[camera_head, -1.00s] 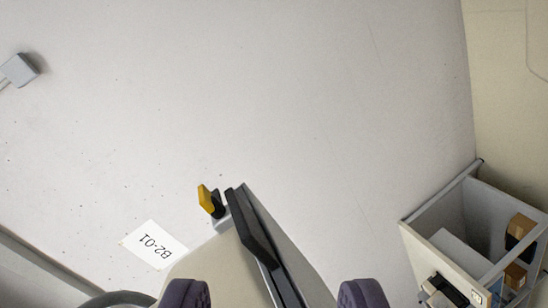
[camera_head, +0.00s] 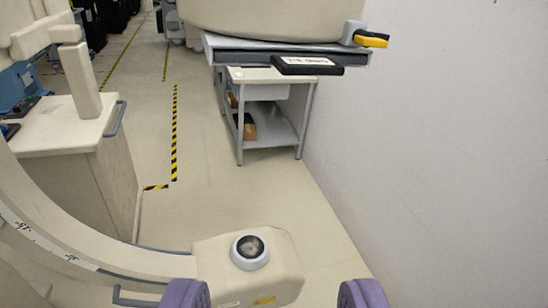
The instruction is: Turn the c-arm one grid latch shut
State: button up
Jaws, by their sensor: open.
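The C-arm's large beige round housing (camera_head: 270,18) is at the top of the camera view, cut off by the edge. Beneath it is a dark grey flat grid frame (camera_head: 240,57). A black bar with a white label (camera_head: 308,66) sticks out at its front. The grid latch (camera_head: 371,40), a yellow and black lever on a grey block, sits at the frame's right corner, sticking out to the right beside the wall. My gripper (camera_head: 273,295) is open and empty at the bottom edge, its two purple fingers wide apart. It is well away from the latch.
The C-arm's curved arm (camera_head: 70,245) sweeps along the lower left to a beige end block with a round cap (camera_head: 250,252). A beige cart (camera_head: 85,130) stands left, a grey shelf cart (camera_head: 270,115) behind. The white wall (camera_head: 450,170) bounds the right.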

aim_at(366, 39)
jog(key=i+l, duration=0.1)
jog(key=l, duration=0.35)
jog(key=i+l, duration=0.1)
jog(key=l, duration=0.8)
jog(key=i+l, duration=0.15)
jog(key=l, duration=0.3)
jog(key=u, duration=0.05)
